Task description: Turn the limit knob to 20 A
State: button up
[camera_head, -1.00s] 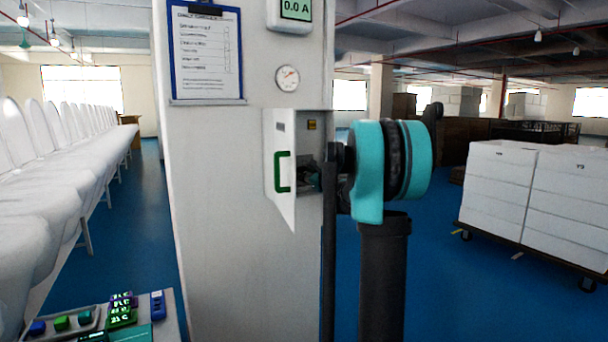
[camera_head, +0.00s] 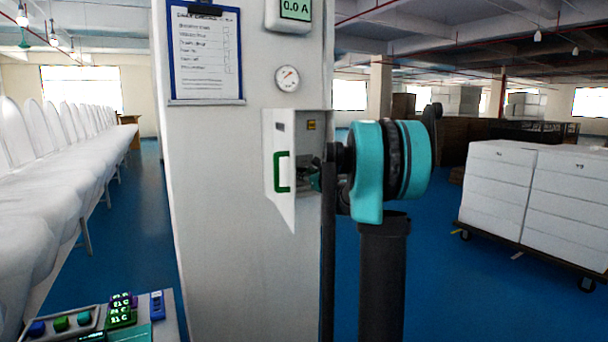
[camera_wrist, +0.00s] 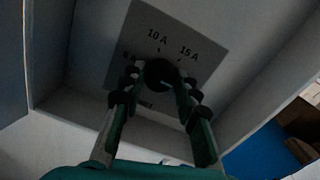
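The limit knob (camera_wrist: 160,73) is a round dark knob on a grey dial plate (camera_wrist: 201,47) inside a box, seen in the wrist view. The labels 10 A (camera_wrist: 157,36) and 15 A (camera_wrist: 188,51) show beyond it; other markings are dim or covered by the fingers. My gripper (camera_wrist: 157,78) has one finger on each side of the knob, with the tips close to it. Dim light hides whether they touch it. In the head view, my gripper (camera_head: 311,180) reaches into the open white box (camera_head: 318,127), which hides the knob.
The pillar (camera_head: 245,250) carries a clipboard (camera_head: 206,55), a gauge (camera_head: 287,78) and a display (camera_head: 296,9) reading 0.0 A. A trolley of white boxes (camera_head: 535,190) stands at right.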

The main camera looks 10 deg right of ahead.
jog(key=o, duration=0.3)
jog(key=shift+o, duration=0.2)
jog(key=v, duration=1.2)
